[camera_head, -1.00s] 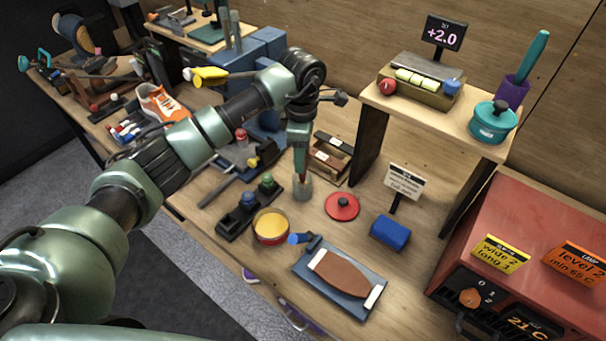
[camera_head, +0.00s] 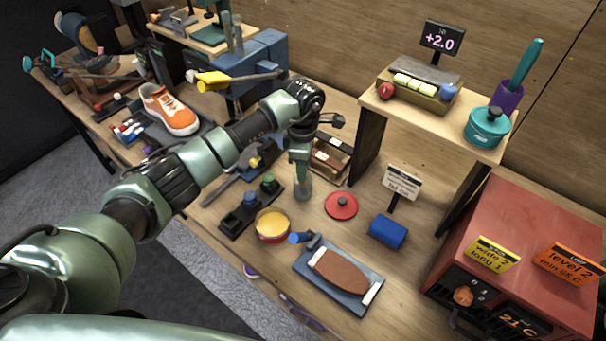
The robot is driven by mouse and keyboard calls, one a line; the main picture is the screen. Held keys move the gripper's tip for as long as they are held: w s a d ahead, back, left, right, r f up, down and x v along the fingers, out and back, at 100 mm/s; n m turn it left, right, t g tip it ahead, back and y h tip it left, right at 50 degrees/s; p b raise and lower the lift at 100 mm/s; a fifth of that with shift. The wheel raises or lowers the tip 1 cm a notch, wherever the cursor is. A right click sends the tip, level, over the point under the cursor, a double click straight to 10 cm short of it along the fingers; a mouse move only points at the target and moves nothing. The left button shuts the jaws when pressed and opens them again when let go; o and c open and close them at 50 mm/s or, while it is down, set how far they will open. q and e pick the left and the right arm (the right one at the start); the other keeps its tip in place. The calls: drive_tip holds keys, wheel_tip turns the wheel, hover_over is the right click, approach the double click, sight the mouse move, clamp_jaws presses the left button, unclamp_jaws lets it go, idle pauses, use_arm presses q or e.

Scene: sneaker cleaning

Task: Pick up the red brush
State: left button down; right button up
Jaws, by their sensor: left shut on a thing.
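My left gripper (camera_head: 301,172) points straight down at a small clear glass jar (camera_head: 303,191) on the workbench. It is shut on a thin thing standing at the jar, which I take to be the red brush. The fingers hide most of the brush now, so I cannot make out its handle or bristles clearly. The gripper's tips are at the jar's rim. My right gripper is not in view.
A red lid (camera_head: 341,206) lies just right of the jar. A round tin with yellow contents (camera_head: 272,225) and a dark stand with knobs (camera_head: 250,207) are close in front and left. A wooden box (camera_head: 331,155) stands behind.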

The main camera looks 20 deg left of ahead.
use_arm(q)
drive_tip(key=shift+r, duration=0.15)
drive_tip(key=shift+w+r+b, duration=0.1)
drive_tip(key=shift+r+b, duration=0.2)
drive_tip(key=shift+r, duration=0.35)
wheel_tip(320, 180, up, 18)
drive_tip(key=b, duration=0.4)
drive_tip(key=shift+r, duration=0.25)
drive_tip(key=shift+f, duration=0.1)
